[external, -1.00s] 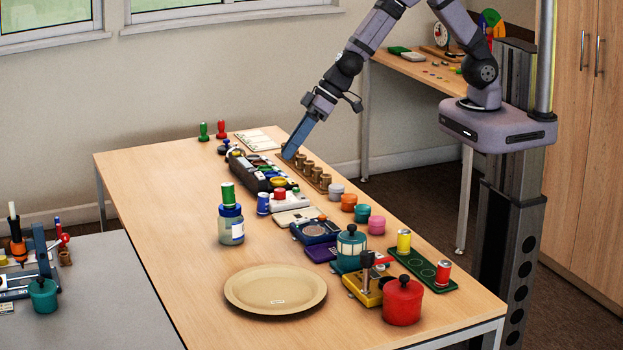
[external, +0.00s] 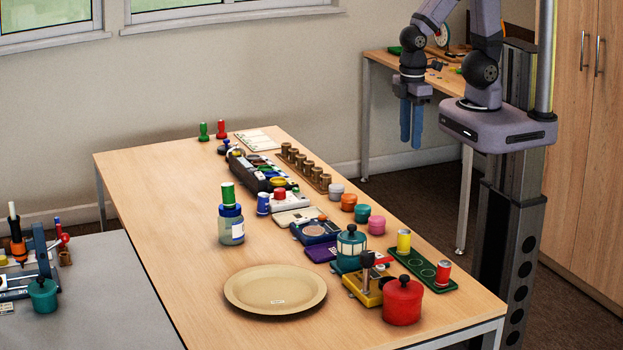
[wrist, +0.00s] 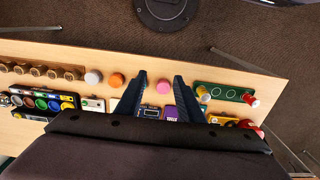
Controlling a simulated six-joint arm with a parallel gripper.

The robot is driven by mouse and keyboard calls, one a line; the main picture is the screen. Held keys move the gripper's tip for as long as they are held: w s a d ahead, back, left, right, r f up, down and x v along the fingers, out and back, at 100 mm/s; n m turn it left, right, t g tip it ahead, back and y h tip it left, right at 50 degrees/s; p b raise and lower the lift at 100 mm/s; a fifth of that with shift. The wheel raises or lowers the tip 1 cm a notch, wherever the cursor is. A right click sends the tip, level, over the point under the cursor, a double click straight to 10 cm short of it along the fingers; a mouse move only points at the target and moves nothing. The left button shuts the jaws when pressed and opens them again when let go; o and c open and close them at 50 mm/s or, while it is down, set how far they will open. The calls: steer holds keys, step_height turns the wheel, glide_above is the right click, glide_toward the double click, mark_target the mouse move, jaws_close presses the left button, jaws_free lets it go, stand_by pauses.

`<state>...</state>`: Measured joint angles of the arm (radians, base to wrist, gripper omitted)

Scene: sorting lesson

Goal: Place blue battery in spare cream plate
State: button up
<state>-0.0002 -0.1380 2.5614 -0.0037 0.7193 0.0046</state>
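The blue battery (external: 263,203) stands upright on the table, just right of a glass jar with a blue lid. The cream plate (external: 275,289) lies flat and empty at the table's near end, with a small pale label on it. My gripper (external: 411,138) hangs fingers down behind the table's far right edge, near my base, well away from both. In the wrist view my gripper (wrist: 160,78) is open, with a clear gap and nothing between the fingers. The battery and plate do not show in the wrist view.
A green battery stands on the jar (external: 231,228). Yellow (external: 403,241) and red (external: 443,273) batteries stand in a green tray (external: 410,262). A black sorter (external: 262,172), pots and a red pot (external: 402,302) crowd the right side. The table's left side is clear.

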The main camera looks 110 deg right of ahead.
mark_target(262, 201)
steer(key=shift+w, duration=0.1)
stand_by(0.3)
